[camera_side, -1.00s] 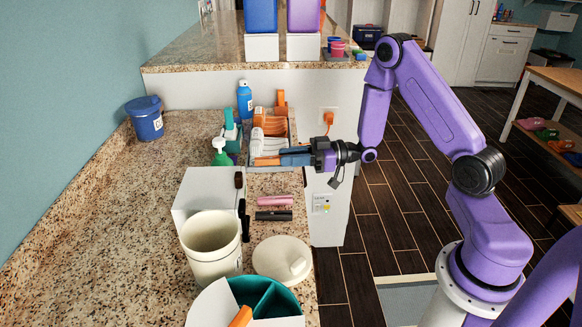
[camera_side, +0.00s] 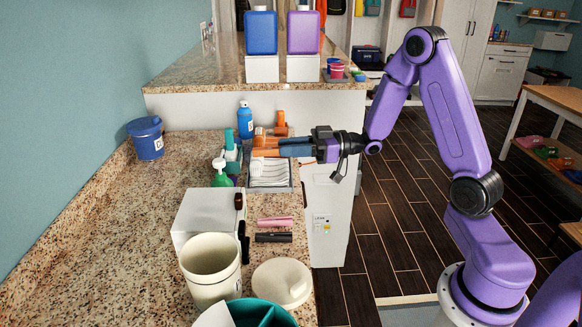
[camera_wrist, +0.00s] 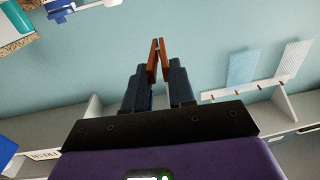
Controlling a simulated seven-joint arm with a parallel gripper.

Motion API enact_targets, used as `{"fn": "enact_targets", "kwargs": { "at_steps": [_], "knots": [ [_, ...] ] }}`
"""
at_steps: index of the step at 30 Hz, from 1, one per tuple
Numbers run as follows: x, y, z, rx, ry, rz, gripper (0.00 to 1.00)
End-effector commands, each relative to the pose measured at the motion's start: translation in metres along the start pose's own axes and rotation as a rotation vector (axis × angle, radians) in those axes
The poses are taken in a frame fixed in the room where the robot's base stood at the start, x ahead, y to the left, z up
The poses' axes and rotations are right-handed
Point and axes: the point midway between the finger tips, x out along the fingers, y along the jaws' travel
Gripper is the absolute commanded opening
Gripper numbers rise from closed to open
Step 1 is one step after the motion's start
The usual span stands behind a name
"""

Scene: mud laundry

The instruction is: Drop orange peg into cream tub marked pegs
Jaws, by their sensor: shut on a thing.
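My gripper (camera_side: 281,148) is shut on the orange peg (camera_side: 264,153), whose end sticks out to the left of the blue fingers in the side view. It is held above the grey tray at the counter's back right. In the wrist view the peg (camera_wrist: 153,62) shows as two red-brown legs in a narrow V between the dark fingers of my gripper (camera_wrist: 158,78). The cream tub (camera_side: 211,272) stands open and upright on the near counter, in front of and left of my gripper. I cannot make out any marking on it, and its inside bottom is hidden.
A cream lid (camera_side: 282,284) lies right of the tub. A white box (camera_side: 208,217), a pink bar (camera_side: 275,222) and a dark bar (camera_side: 273,238) lie between tub and tray (camera_side: 285,189).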

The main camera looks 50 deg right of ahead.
Motion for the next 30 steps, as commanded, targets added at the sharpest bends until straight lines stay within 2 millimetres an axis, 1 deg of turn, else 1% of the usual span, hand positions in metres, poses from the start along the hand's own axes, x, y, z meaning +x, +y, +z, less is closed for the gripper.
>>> {"fn": "enact_targets", "kwargs": {
  "at_steps": [1, 3, 10, 11, 14, 17, 20, 23, 27, 30],
  "knots": [
    [0.000, 0.000, -0.011, -0.007, 0.002, 0.000, 0.00],
    [0.000, 0.000, -0.023, -0.006, 0.002, -0.002, 0.00],
    [0.000, 0.000, -0.053, -0.004, 0.002, 0.000, 0.00],
    [0.000, 0.000, -0.057, -0.003, 0.002, 0.000, 0.00],
    [0.016, -0.014, -0.056, 0.001, 0.001, -0.063, 0.00],
    [0.032, -0.029, -0.056, 0.000, 0.003, -0.131, 0.00],
    [0.050, -0.049, -0.057, 0.000, 0.007, -0.217, 0.00],
    [0.071, -0.074, -0.057, -0.001, 0.008, -0.321, 0.00],
    [0.100, -0.118, -0.057, 0.000, 0.008, -0.492, 0.00],
    [0.115, -0.146, -0.057, 0.001, 0.007, -0.595, 0.00]
  ]
}}
